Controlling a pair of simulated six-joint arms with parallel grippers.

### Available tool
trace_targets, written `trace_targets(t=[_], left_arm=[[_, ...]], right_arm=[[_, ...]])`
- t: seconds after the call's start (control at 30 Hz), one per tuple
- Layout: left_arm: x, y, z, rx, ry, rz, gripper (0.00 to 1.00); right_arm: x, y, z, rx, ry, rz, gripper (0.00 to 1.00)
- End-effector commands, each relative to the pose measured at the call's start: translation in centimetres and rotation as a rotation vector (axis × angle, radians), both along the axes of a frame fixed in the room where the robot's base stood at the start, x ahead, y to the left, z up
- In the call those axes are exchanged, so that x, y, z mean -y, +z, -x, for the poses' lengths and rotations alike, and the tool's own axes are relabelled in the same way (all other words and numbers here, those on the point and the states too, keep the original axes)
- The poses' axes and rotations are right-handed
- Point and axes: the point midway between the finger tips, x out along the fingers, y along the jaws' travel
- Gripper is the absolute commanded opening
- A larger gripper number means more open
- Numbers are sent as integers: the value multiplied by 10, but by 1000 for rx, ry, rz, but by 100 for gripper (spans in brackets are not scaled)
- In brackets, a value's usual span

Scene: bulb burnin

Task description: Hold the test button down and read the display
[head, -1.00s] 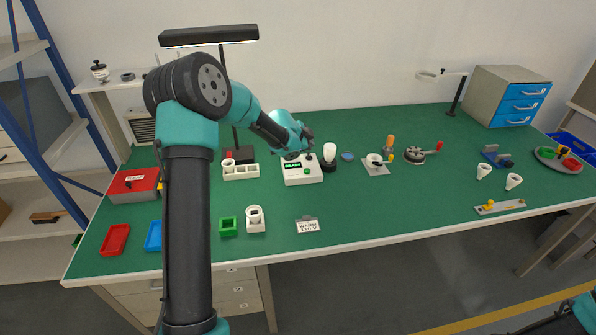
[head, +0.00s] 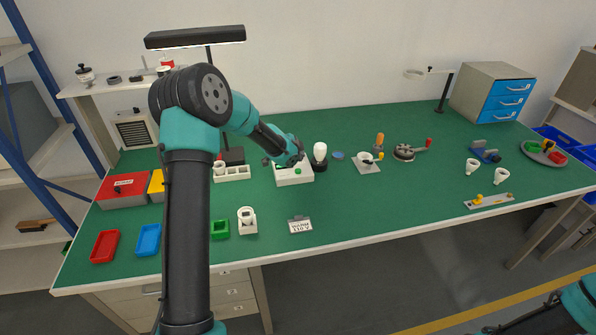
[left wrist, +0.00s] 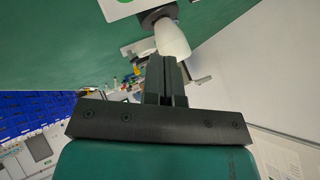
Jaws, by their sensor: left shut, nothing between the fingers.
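The white tester box (head: 296,180) stands mid-table with a green button (head: 298,171) on its top. Its display is hidden behind my left gripper in the head view. My left gripper (head: 290,160) is shut and empty, just above the back of the box; I cannot tell whether it touches it. In the left wrist view the closed fingers (left wrist: 165,68) show, with a white bulb (left wrist: 172,40) beyond them and a corner of the box (left wrist: 118,8) at the top edge. The bulb (head: 320,151) stands upright in a dark socket right of the box. My right gripper is out of view.
A white block with holes (head: 232,173) is left of the tester. A label card (head: 300,226) and a white holder (head: 247,222) stand in front.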

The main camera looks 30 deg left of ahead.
Motion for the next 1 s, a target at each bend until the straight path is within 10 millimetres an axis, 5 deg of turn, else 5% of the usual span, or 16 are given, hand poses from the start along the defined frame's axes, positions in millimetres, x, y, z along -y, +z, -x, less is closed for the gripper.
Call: trace_targets(t=[0.4, 1.0], left_arm=[[0, -38, 0, 0, 1, 1, 0], [0, -40, 0, 0, 0, 0, 0]], right_arm=[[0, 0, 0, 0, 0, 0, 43], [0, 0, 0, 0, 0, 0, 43]])
